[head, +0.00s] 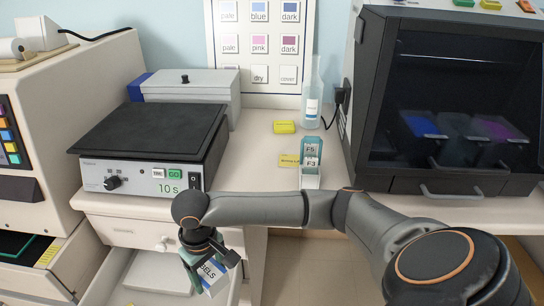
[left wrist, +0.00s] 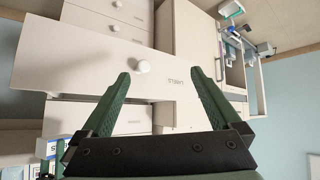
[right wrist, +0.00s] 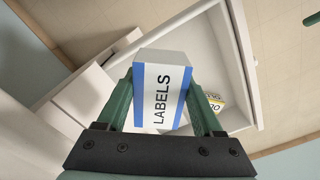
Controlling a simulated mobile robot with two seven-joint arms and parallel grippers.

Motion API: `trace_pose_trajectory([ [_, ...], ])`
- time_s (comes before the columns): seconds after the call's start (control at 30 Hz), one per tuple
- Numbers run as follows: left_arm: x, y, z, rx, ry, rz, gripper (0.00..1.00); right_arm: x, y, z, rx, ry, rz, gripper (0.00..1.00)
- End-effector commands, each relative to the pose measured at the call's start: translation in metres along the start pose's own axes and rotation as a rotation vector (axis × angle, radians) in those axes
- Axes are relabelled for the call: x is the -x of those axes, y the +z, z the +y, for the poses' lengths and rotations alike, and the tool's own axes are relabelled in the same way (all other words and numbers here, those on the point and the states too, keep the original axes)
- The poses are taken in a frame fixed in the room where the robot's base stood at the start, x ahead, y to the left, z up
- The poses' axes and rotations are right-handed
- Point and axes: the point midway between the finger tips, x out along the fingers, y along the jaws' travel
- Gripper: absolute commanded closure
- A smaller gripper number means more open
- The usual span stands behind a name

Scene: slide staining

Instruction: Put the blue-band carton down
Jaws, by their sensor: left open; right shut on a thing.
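The blue-band carton (right wrist: 160,92) is white with blue edges and the word LABELS. My right gripper (right wrist: 160,105) is shut on it, one finger on each side. In the head view the carton (head: 211,276) shows at the lower left, under my right gripper (head: 207,262). It is held over an open drawer (head: 122,294); in the right wrist view the drawer (right wrist: 232,60) lies below and behind it. My left gripper (left wrist: 160,95) is open and empty, facing drawer fronts; it is not in the head view.
In the right wrist view a smaller carton with yellow (right wrist: 216,103) lies in the drawer, partly hidden by a finger. A hotplate-like box (head: 150,145) stands on the counter (head: 255,170). A dark-windowed cabinet (head: 450,110) is at the right. Another open drawer (head: 50,265) is at the far left.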

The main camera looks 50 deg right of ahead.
Motion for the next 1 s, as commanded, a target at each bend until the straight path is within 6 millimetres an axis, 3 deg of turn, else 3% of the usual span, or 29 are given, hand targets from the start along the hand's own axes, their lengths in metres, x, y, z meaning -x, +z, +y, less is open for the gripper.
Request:
trace_pose_trajectory([
  [0.03,0.016,-0.015,-0.001,0.002,-0.006,-0.002,0.02,0.037,0.003,0.015,-0.099,0.001,0.002,0.87],
  [0.1,0.026,-0.022,-0.002,0.004,-0.013,-0.002,0.02,0.068,0.008,0.034,-0.237,0.002,0.001,0.87],
  [0.3,0.050,-0.039,-0.006,0.009,-0.029,-0.003,0.02,0.148,0.023,0.079,-0.567,0.003,0.001,0.87],
  [0.5,0.068,-0.052,-0.010,0.012,-0.042,-0.004,0.02,0.210,0.040,0.112,-0.814,0.003,0.000,0.87],
  [0.6,0.072,-0.056,-0.011,0.013,-0.046,-0.003,0.02,0.228,0.047,0.122,-0.892,0.003,-0.001,0.87],
  [0.73,0.074,-0.057,-0.011,0.014,-0.049,-0.002,0.02,0.238,0.049,0.130,-0.944,0.001,-0.003,0.87],
  [1.0,0.074,-0.056,-0.012,0.014,-0.049,-0.002,0.02,0.215,0.015,0.165,-0.959,-0.003,-0.008,0.87],
])
